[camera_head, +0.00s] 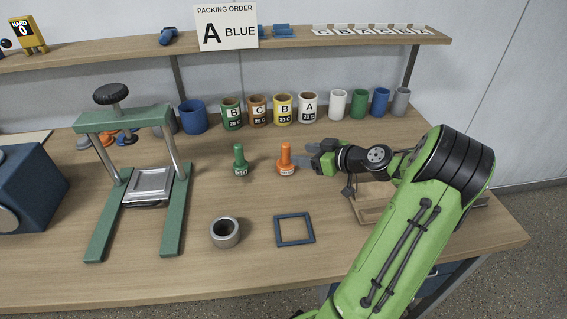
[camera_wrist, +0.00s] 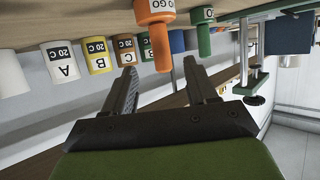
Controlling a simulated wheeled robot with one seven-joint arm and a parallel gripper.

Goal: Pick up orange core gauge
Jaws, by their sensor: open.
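The orange core gauge (camera_head: 286,160) stands upright on the table, with a wide labelled base and a narrower stem. In the wrist view the orange gauge (camera_wrist: 157,30) appears upside down, beyond the fingertips and roughly between their lines. My gripper (camera_head: 309,161) is just to the right of the orange gauge, with its fingers pointing left towards it. In the wrist view my gripper (camera_wrist: 160,80) is open, with nothing between its fingers. A similar green gauge (camera_head: 240,160) stands left of the orange one.
Labelled cups, including a yellow one (camera_head: 282,108), stand in a row behind. A green press frame (camera_head: 126,118) is at left. A grey ring (camera_head: 225,232) and a blue square frame (camera_head: 294,229) lie in front. A wooden tray (camera_head: 366,211) is partly behind my arm.

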